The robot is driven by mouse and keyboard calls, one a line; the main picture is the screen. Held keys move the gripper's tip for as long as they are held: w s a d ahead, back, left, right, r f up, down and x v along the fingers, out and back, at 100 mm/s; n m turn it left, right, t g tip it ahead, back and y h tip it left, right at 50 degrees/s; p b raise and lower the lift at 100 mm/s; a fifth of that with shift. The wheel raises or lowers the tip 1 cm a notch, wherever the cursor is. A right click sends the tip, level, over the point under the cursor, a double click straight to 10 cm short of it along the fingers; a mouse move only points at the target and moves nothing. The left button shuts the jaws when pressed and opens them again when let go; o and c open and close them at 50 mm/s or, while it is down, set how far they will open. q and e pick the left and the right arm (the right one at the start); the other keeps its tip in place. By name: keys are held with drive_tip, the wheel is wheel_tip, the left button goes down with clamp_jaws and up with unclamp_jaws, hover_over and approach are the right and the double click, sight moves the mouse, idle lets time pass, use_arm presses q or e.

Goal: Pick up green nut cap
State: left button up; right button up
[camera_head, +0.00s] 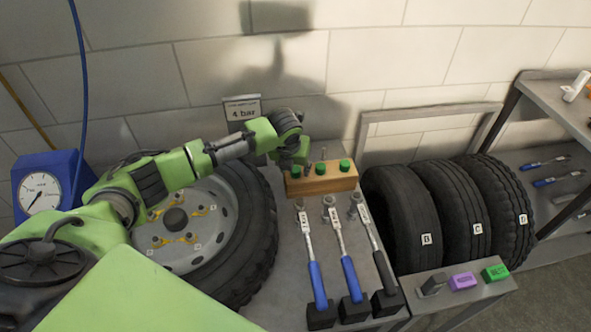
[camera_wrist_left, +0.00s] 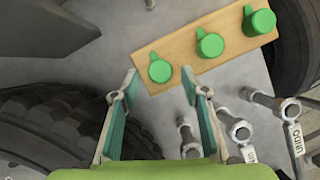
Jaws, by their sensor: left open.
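Several green nut caps stand in a row on a wooden block at the back of the bench. The left cap (camera_head: 296,171), middle cap (camera_head: 321,169) and right cap (camera_head: 345,165) show in the head view. In the left wrist view the nearest cap (camera_wrist_left: 160,71) lies just beyond my open fingertips, roughly between them; the other caps (camera_wrist_left: 210,45) (camera_wrist_left: 260,21) are farther to the upper right. My left gripper (camera_wrist_left: 161,82) is open and empty, beside the left end of the wooden block (camera_wrist_left: 190,62). My right gripper is not in view.
A large wheel (camera_head: 258,240) lies left of the block. Torque wrenches (camera_head: 316,278) lie in front of the block, with metal sockets (camera_wrist_left: 187,136) close by. Upright tires (camera_head: 405,215) stand to the right. A pressure gauge (camera_head: 42,193) is at far left.

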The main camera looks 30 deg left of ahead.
use_arm(q)
drive_tip(key=shift+w+f, duration=0.25)
drive_tip(key=shift+f, duration=0.35)
drive_tip(key=c, duration=0.8)
drive_tip(key=shift+r, duration=0.15)
